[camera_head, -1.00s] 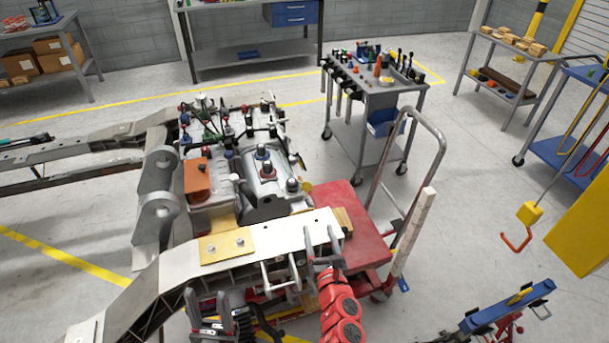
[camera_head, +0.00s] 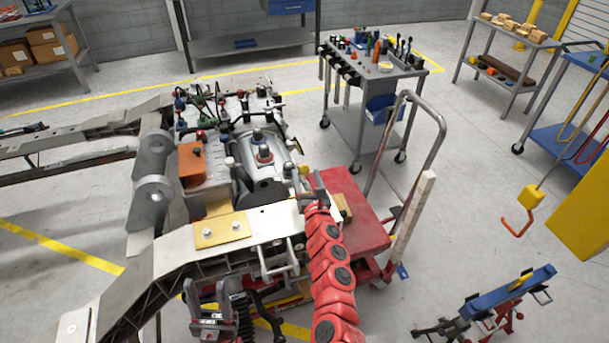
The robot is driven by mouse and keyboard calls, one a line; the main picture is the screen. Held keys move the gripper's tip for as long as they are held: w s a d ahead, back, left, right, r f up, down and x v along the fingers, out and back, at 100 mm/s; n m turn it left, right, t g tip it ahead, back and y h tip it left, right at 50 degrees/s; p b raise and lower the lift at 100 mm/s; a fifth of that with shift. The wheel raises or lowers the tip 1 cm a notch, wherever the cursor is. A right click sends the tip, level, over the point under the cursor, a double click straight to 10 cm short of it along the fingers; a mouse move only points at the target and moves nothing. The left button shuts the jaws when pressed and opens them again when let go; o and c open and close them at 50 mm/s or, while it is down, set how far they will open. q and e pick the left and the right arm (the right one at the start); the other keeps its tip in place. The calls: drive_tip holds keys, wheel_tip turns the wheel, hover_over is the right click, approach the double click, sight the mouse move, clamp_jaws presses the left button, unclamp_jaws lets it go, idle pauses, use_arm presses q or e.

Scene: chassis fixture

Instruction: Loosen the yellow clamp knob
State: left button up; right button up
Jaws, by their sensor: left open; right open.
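The yellow clamp knob (camera_head: 304,170) shows as a small yellow patch at the right edge of the assembly on the chassis. My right gripper (camera_head: 312,187) is at the end of the red arm that comes up from the bottom centre. Its grey fingers are just below the yellow patch in the picture and appear open. They partly cover that spot, and I cannot tell whether they touch the knob. My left gripper cannot be made out in view.
The grey chassis rail (camera_head: 180,262) carries a tan plate (camera_head: 222,228) and several knobbed clamps. A red cart (camera_head: 365,225) with a tall handle stands to the right. A tool trolley (camera_head: 375,90) is behind. Open floor lies between.

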sight(305, 172)
drive_tip(key=shift+w+a+f+b, duration=0.15)
drive_tip(key=shift+w+b, duration=0.2)
drive_tip(key=shift+w, duration=0.25)
drive_tip(key=shift+w+a+b, duration=0.1)
drive_tip(key=shift+w+b, duration=0.2)
drive_tip(key=shift+w, duration=0.7)
drive_tip(key=shift+r, duration=0.2)
clamp_jaws()
